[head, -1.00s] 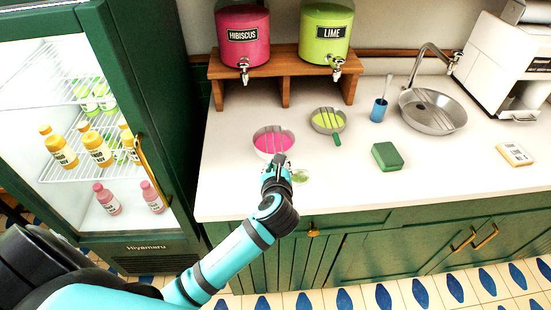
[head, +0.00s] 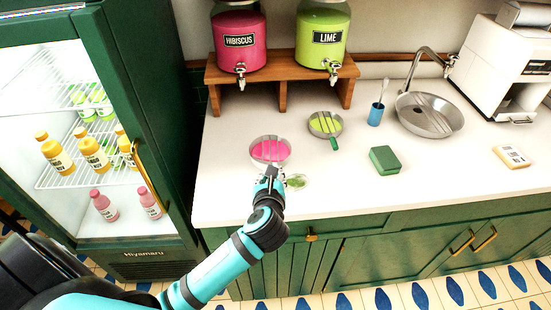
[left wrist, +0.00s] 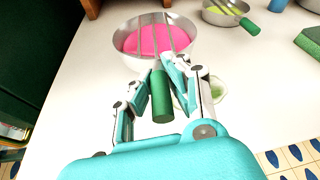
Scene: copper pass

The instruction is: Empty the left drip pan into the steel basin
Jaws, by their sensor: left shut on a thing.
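The left drip pan (head: 270,148) is a round steel pan with bars across it and pink liquid inside. It stands on the white counter below the hibiscus dispenser. In the left wrist view the pan (left wrist: 191,47) has a green handle (left wrist: 161,98) pointing toward me. My left gripper (head: 268,176) is shut on that handle; its fingers (left wrist: 163,82) lie on both sides of it. I cannot tell whether the pan touches the counter. The steel basin (head: 429,114) is at the right, below a faucet (head: 413,72). My right gripper is not in view.
A second pan (head: 325,124) with green liquid stands under the lime dispenser (head: 321,42). A green sponge (head: 384,160), a blue cup (head: 376,114) and a labelled block (head: 512,156) are on the counter. A small green-tinged dish (head: 297,182) is beside my left gripper. The front middle counter is clear.

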